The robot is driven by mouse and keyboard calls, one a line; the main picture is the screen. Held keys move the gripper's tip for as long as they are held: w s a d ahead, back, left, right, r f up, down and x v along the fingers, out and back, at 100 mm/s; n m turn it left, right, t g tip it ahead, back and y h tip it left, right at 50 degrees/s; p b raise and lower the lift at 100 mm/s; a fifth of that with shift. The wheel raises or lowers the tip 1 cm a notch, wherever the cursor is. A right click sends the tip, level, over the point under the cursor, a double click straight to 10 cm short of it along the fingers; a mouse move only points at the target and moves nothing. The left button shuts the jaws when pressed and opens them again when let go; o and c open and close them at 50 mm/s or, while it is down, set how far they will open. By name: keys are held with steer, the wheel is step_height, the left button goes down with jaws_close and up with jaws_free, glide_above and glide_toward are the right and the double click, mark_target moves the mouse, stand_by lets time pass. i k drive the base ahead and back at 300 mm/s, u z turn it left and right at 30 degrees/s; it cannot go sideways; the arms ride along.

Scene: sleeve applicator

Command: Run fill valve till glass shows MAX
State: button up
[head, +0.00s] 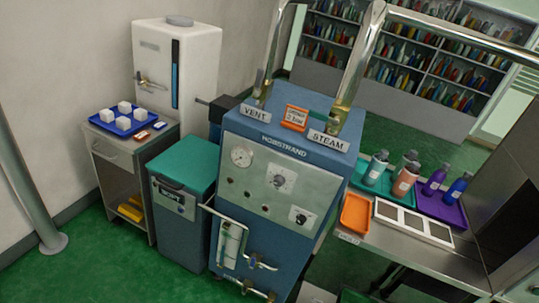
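A blue steam machine (270,190) with a round dial and two knobs on its front panel stands in the middle. A sight glass (231,245) in a metal frame is low on its front left; its level and any MAX mark are too small to read. I cannot tell which one is the fill valve. A white tank (158,62) with a dark blue level strip (175,66) and a tap stands behind left. My gripper is not in view.
A steel cart (108,165) with a blue tray of white cubes and a teal-topped cabinet (183,200) stand left of the machine. A steel table (400,255) with trays and bottles is at right. Green floor (75,265) is clear at front left.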

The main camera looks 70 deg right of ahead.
mark_target(252, 263)
steer(key=z, duration=1.6)
steer(key=k, duration=1)
steer(key=z, duration=0.25)
steer(key=i, duration=1.2)
steer(key=u, duration=0.5)
steer(key=i, duration=0.4)
steer(key=u, duration=0.4)
